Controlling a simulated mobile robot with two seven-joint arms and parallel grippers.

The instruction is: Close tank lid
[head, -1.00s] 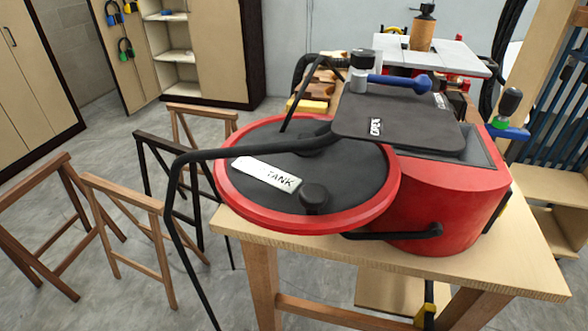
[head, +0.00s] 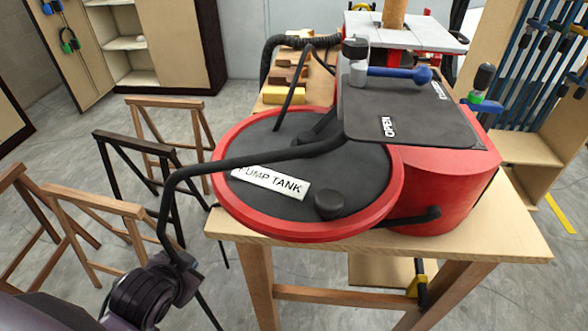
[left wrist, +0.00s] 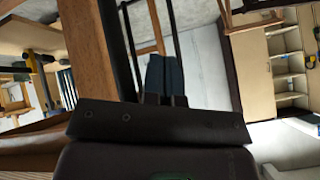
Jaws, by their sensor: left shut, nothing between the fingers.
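The red pump tank (head: 440,185) stands on a wooden bench. A dark flat lid panel (head: 400,112) marked OPEN and CLOSE lies over its top, and no gap shows along its front right edge. A round black disc with a red rim (head: 225,200) and a PUMP TANK label is at the left. A long bent black bar (head: 250,157) runs leftward from the panel and turns down. My left gripper (head: 182,266) is shut and empty beside the bar's lower bend; whether it touches is unclear. In the left wrist view, fingers (left wrist: 167,78) show close together.
Wooden sawhorses (head: 100,210) and a black one (head: 140,150) stand at the left near my arm. A blue-handled clamp (head: 395,73) lies above the panel. Wood blocks (head: 290,85) and a grey machine table (head: 405,35) are behind.

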